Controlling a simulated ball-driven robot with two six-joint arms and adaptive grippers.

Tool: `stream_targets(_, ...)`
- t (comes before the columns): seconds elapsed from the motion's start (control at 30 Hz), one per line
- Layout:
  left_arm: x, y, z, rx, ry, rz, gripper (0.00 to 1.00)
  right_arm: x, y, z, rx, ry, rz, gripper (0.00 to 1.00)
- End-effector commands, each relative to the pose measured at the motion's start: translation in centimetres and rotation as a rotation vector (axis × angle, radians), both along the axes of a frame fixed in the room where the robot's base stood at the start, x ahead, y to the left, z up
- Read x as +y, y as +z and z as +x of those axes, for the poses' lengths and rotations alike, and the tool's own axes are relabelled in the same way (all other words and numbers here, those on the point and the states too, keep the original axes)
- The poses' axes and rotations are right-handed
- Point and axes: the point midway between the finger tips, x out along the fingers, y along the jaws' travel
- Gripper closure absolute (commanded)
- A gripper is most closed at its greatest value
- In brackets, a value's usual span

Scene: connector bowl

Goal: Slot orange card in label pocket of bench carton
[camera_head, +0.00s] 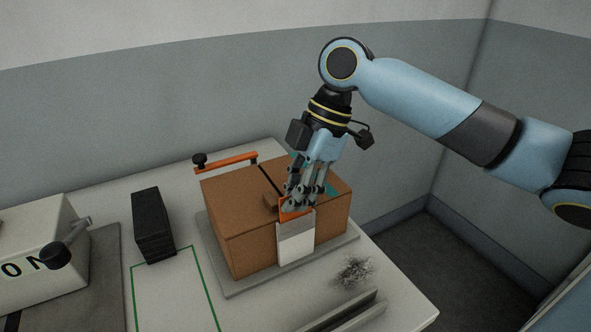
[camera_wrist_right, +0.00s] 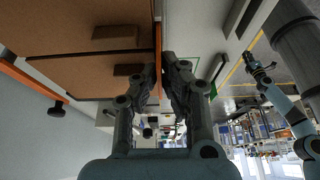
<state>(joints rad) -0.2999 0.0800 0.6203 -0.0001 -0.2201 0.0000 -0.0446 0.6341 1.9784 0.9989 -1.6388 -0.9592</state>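The brown bench carton (camera_head: 239,247) sits on a grey pad on the bench. A white label pocket (camera_head: 296,245) is on its front face. My right gripper (camera_head: 292,204) points down at the carton's front top edge, shut on the orange card (camera_head: 284,215). The card is upright at the pocket's mouth; its lower part is hidden, so I cannot tell how deep it sits. In the right wrist view the card (camera_wrist_right: 158,38) shows edge-on between the fingers (camera_wrist_right: 165,78). What looks like my left gripper (camera_wrist_right: 258,70) is small at the right there, its fingers unclear.
An orange bar with a black knob (camera_head: 228,162) stands behind the carton. A black block (camera_head: 152,222) stands left, by a green outline. A pale box with a handle (camera_head: 40,255) is further left. A dark bristly patch (camera_head: 354,270) and a grey channel (camera_head: 345,312) lie front right.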

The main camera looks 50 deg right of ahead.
Motion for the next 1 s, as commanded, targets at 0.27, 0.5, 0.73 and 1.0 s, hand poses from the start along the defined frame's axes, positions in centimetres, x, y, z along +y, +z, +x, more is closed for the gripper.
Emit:
stream_targets(0.27, 0.0, -0.4, 0.0, 0.000, 0.000, 0.000, 1.00, 0.0, -0.6, 0.0, 0.000, 0.000, 0.000, 1.00)
stream_targets(0.5, 0.0, -0.7, 0.0, 0.001, 0.000, 0.000, 1.00, 0.0, -1.1, 0.0, 0.000, 0.000, 0.000, 1.00)
stream_targets(0.73, 0.0, -0.9, 0.0, 0.001, 0.000, 0.000, 1.00, 0.0, -1.3, 0.0, 0.000, 0.000, 0.000, 0.86)
stream_targets(1.0, 0.0, -0.8, 0.0, 0.001, 0.000, 0.000, 1.00, 0.0, -1.3, 0.0, 0.000, 0.000, 0.000, 0.67)
